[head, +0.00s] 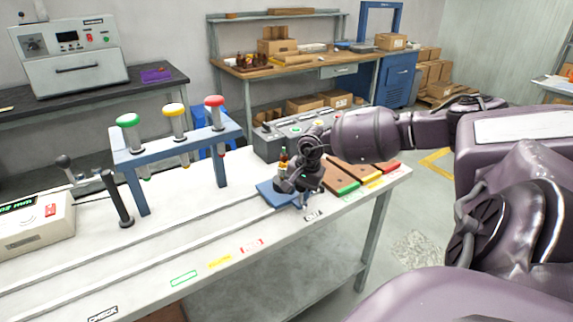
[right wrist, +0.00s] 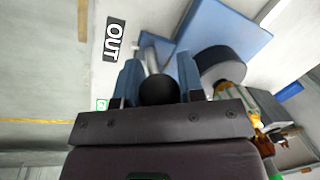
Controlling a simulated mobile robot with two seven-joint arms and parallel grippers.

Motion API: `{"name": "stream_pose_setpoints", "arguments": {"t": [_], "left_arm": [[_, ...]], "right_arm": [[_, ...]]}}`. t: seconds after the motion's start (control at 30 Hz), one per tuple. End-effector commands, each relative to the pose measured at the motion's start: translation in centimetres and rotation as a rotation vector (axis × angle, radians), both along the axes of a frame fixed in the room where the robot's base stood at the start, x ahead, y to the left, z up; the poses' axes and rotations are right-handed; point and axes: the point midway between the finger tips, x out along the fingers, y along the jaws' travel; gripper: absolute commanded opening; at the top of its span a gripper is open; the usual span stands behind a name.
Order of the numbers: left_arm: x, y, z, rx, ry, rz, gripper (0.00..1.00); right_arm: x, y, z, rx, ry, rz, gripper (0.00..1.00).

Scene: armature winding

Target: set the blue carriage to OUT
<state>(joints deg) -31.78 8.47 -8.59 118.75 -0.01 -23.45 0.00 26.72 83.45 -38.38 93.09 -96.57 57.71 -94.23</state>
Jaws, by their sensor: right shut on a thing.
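The blue carriage (head: 268,193) sits at the right end of the two rails on the white bench, and its plate also shows in the right wrist view (right wrist: 228,32). My right gripper (head: 300,192) is at the carriage's front right side. In the right wrist view its two fingers are shut on a black knob (right wrist: 158,90) on a metal rod. A part with a dark round base (right wrist: 222,66) stands on the carriage, partly hidden by my wrist.
Wooden blocks with coloured ends (head: 347,189) lie right of my gripper. Green, yellow, red and CHECK (head: 103,314) marks run along the front edge. A control box (head: 38,225) stands at left.

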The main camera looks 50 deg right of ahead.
Motion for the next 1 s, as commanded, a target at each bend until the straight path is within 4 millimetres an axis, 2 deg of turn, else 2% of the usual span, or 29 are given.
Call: {"name": "stream_pose_setpoints", "arguments": {"t": [0.23, 0.73, 0.77, 0.9, 1.0], "left_arm": [[-0.1, 0.0, -0.2, 0.000, 0.004, 0.000, 0.00], [-0.4, 0.1, -0.3, 0.001, 0.008, 0.001, 0.00], [-0.4, 0.1, -0.3, 0.001, 0.008, 0.001, 0.00], [-0.4, 0.1, -0.2, 0.002, 0.008, 0.001, 0.00], [-0.4, 0.1, -0.2, 0.001, 0.007, 0.000, 0.00]], "right_arm": [[-0.5, -1.8, 0.0, 0.000, 0.000, -0.001, 0.00], [-0.6, -2.5, 0.1, -0.004, 0.001, -0.002, 0.00], [-0.6, -2.5, 0.1, -0.005, 0.000, -0.003, 0.37], [-0.6, -2.4, 0.0, -0.003, 0.000, -0.002, 0.59], [-0.6, -2.3, 0.0, -0.002, 0.000, -0.001, 0.60]]}}
